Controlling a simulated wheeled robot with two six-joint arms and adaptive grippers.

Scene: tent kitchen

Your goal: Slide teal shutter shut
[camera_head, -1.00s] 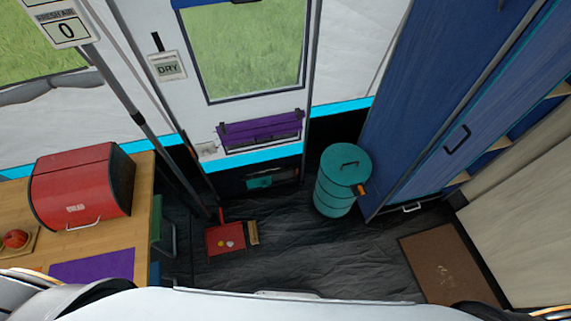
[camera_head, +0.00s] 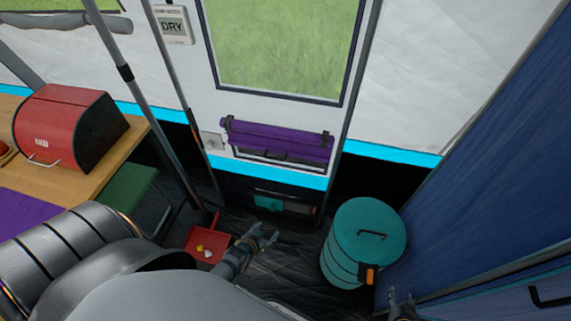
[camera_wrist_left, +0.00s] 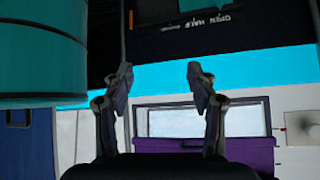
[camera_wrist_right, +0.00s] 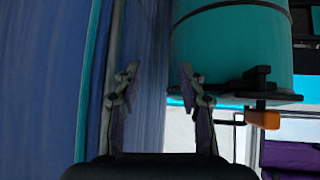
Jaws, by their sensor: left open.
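The teal shutter (camera_head: 268,202) sits in a dark vent panel (camera_head: 295,207) low on the white door, toward the panel's left part. In the left wrist view a strip of the teal shutter (camera_wrist_left: 192,5) shows at the top edge, above upside-down lettering (camera_wrist_left: 195,22). My left gripper (camera_head: 264,231) is open and empty, in front of and below the shutter, apart from it. My right gripper (camera_head: 402,296) is at the bottom of the head view, beside the blue cabinet. In the right wrist view (camera_wrist_right: 160,70) its fingers are apart with nothing between them.
A teal drum (camera_head: 364,245) with an orange-ended tap stands right of the door, close to my right gripper. A red dustpan (camera_head: 207,246) lies left of my left gripper. A blue cabinet (camera_head: 490,190) is at right, a wooden table (camera_head: 112,158) at left.

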